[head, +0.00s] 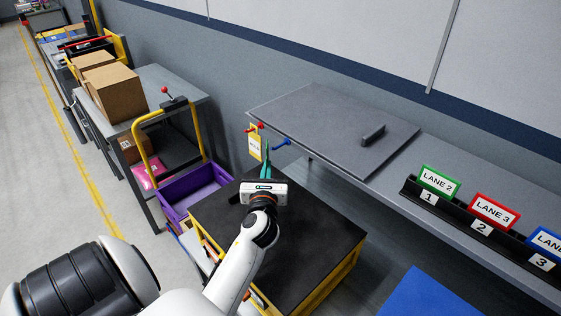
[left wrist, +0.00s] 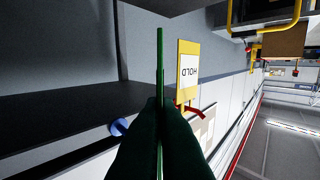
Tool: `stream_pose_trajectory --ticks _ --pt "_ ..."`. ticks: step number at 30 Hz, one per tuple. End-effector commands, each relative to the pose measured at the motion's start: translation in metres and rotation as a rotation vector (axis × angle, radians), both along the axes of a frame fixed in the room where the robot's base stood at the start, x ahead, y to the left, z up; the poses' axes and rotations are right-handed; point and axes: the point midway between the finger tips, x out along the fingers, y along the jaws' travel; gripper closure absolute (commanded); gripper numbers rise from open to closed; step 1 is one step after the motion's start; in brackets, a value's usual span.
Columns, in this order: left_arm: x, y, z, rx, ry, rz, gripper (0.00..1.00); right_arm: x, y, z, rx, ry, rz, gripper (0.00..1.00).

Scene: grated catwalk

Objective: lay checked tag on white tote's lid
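My left gripper (head: 266,168) is raised over the black-topped stand, close to the wall hooks. In the left wrist view its dark green fingers (left wrist: 160,115) are closed on a thin bright green plate (left wrist: 160,60), seen edge-on and sticking up past the tips. It may be the checked tag; its face and any lettering are hidden. A yellow HOLD tag (head: 255,143) hangs beside the gripper near a red hook; it also shows in the left wrist view (left wrist: 187,62). I cannot make out a white tote or its lid. My right gripper is not in view.
A blue hook (head: 282,143) sticks out beside the fingers. The black-topped stand (head: 310,245) is bare. A purple crate (head: 180,195) stands left of it. A grey bench (head: 290,112) with a raised panel and lane signs (head: 440,181) runs along the wall.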

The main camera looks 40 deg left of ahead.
Motion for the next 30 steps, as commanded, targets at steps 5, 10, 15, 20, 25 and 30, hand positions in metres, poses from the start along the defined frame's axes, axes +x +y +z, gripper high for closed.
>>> stream_pose_trajectory --ticks 5,10,15,20,25,30 --pt "-0.006 0.0 0.001 0.001 0.001 0.0 1.0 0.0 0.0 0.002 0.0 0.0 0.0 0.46" --pt "-0.011 0.001 0.001 0.001 0.001 -0.001 1.0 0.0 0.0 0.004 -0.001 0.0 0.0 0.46" --pt "-0.016 0.001 0.001 0.001 0.001 -0.001 1.0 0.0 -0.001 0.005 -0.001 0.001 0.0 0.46" --pt "-0.021 0.002 0.001 0.001 0.001 -0.001 1.0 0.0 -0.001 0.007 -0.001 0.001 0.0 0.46" --pt "-0.026 0.002 0.001 0.002 0.0 0.0 1.0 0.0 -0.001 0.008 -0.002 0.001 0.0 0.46" --pt "-0.031 0.003 0.001 0.001 0.001 0.0 1.0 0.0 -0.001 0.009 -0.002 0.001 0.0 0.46"
